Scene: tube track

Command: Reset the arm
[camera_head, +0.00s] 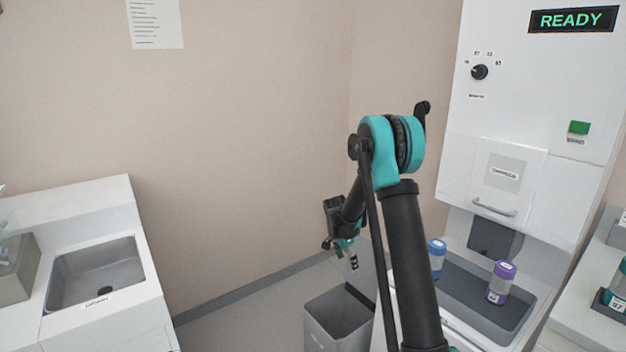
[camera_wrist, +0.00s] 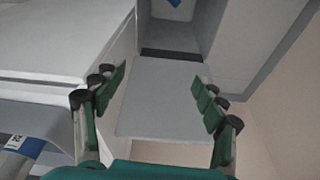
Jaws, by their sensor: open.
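My gripper (camera_head: 347,258) hangs from my raised arm, in front of the back wall and above the grey bin (camera_head: 322,318). In the wrist view my gripper (camera_wrist: 160,82) has its two green, jointed fingers wide apart. Nothing is between them, and a light grey surface shows beyond. My arm hides part of the machine's front in the head view.
A white machine with a READY display (camera_head: 572,19) stands at the right. A sink (camera_head: 97,277) is at the left. A blue patch shows at the wrist view's top.

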